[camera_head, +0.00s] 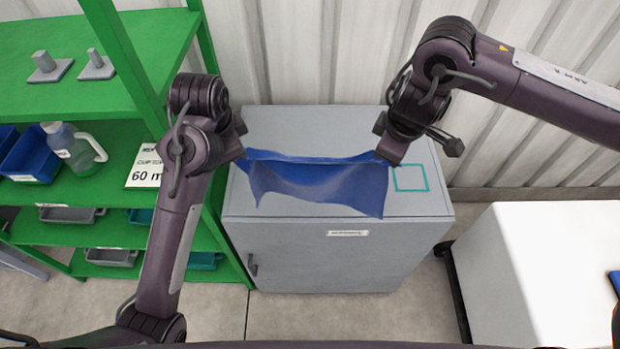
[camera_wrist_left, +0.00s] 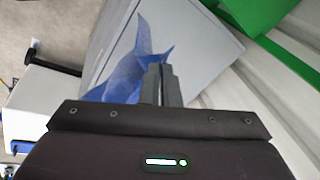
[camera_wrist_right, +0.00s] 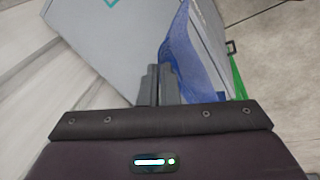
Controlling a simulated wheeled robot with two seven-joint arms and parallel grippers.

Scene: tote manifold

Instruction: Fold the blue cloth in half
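The blue cloth (camera_head: 322,184) hangs between my two grippers above the grey cabinet top, its upper edge sagging and its lower part draping toward the cabinet's front. My left gripper (camera_head: 243,154) is at the cloth's left upper corner; in the left wrist view its fingers (camera_wrist_left: 161,82) are closed together with cloth (camera_wrist_left: 122,78) at their tips. My right gripper (camera_head: 384,158) is at the right upper corner; in the right wrist view its fingers (camera_wrist_right: 158,82) are closed with cloth (camera_wrist_right: 186,60) beside the tips. Whether the lower edge touches the cabinet is hard to tell.
The grey cabinet (camera_head: 330,262) has a teal square outline (camera_head: 411,178) on its top at the right. A white table (camera_head: 550,262) stands right. A corrugated wall is behind.

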